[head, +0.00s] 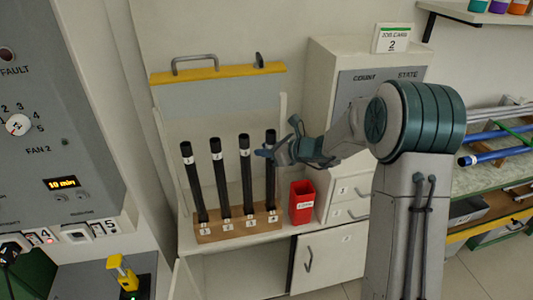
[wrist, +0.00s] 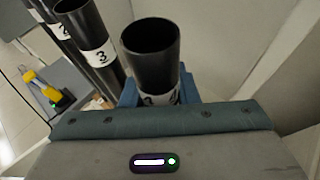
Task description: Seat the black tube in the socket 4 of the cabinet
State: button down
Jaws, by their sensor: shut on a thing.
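The black tube (head: 270,188) at the right end of the row stands upright. Its lower end meets the wooden block at the socket marked 4; I cannot tell how deep it sits. My gripper (head: 268,152) is shut on its upper part, coming from the right. In the wrist view the tube (wrist: 150,65) rises between the blue fingers, its open top facing the camera and its label partly hidden. The socket block (head: 238,228) stands on the cabinet's counter (head: 250,245), with numbered labels along its front. The socket mouth is hidden by the tube.
Three other black tubes (head: 220,178) stand in the block to the left, close by; one labelled 3 (wrist: 99,55) is beside the held tube in the wrist view. A red bin (head: 302,203) stands just right of the block. A raised panel with a yellow edge (head: 218,74) is behind.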

jog(key=shift+r, duration=0.1)
jog(key=shift+f, duration=0.2)
jog(key=c, duration=1.1)
grip_release()
jog(key=shift+r, duration=0.1)
